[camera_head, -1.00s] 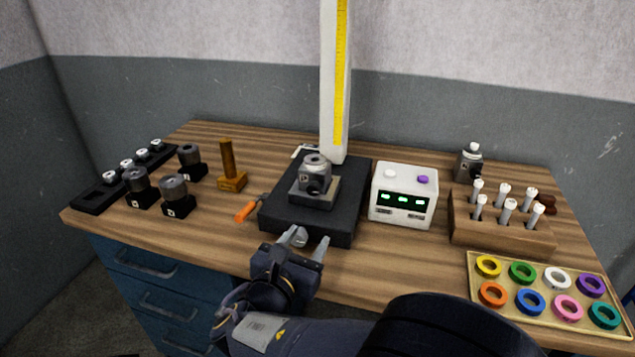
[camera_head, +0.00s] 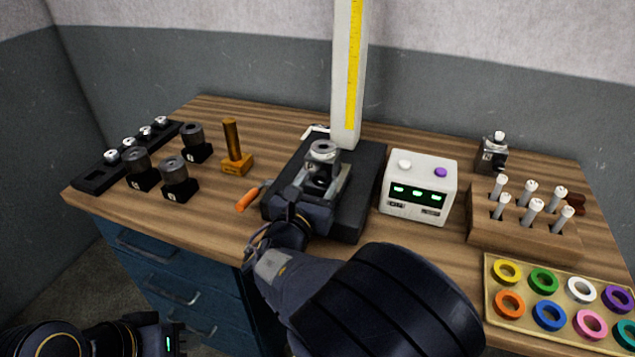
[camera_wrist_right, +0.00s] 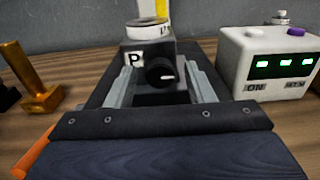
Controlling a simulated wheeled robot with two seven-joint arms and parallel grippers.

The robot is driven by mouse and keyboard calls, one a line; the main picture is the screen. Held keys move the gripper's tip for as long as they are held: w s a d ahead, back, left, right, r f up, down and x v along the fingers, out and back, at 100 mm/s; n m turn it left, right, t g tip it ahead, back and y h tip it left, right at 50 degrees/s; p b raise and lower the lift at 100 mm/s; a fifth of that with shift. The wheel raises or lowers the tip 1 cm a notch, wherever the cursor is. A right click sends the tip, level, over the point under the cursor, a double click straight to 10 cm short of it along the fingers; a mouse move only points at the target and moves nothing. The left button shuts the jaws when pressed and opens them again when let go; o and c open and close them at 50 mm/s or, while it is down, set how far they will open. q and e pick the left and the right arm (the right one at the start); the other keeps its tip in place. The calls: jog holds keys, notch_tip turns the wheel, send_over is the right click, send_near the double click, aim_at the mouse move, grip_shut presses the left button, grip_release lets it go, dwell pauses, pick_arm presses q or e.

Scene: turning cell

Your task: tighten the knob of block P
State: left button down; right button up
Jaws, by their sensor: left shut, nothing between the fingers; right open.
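Block P (camera_wrist_right: 134,60) is a grey block with a round metal top and a "P" label. It stands on the black base plate (camera_head: 365,190), and its top also shows in the head view (camera_head: 323,151). Its black knob (camera_wrist_right: 160,73) faces my right wrist camera, with a white mark pointing right. My right gripper (camera_wrist_right: 163,85) is open, one finger on each side of the knob, with gaps visible; it also shows in the head view (camera_head: 322,185). My left gripper (camera_head: 160,338) is at the bottom left, away from the table, shut and empty; its fingertips are hard to see.
A white box with green displays (camera_head: 420,188) stands right of the base, close to my right arm. An orange-handled tool (camera_head: 248,198) and a brass stand (camera_head: 235,155) are on the left. A white scaled column (camera_head: 346,80) rises behind.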

jog(key=shift+w, duration=0.1)
jog(key=c, duration=1)
jog(key=shift+f+b, duration=0.15)
jog(key=shift+b, duration=0.2)
jog(key=m+b, duration=0.4)
jog(key=b, duration=0.1)
jog(key=shift+d+f+m+b, duration=0.1)
jog(key=shift+f+m+b, duration=0.1)
jog(key=shift+m+b, duration=0.15)
jog(key=shift+r+m+b, duration=0.2)
jog(key=shift+m+b, duration=0.2)
jog(key=shift+m, duration=0.15)
jog(key=shift+r, duration=0.1)
jog(key=o, duration=1)
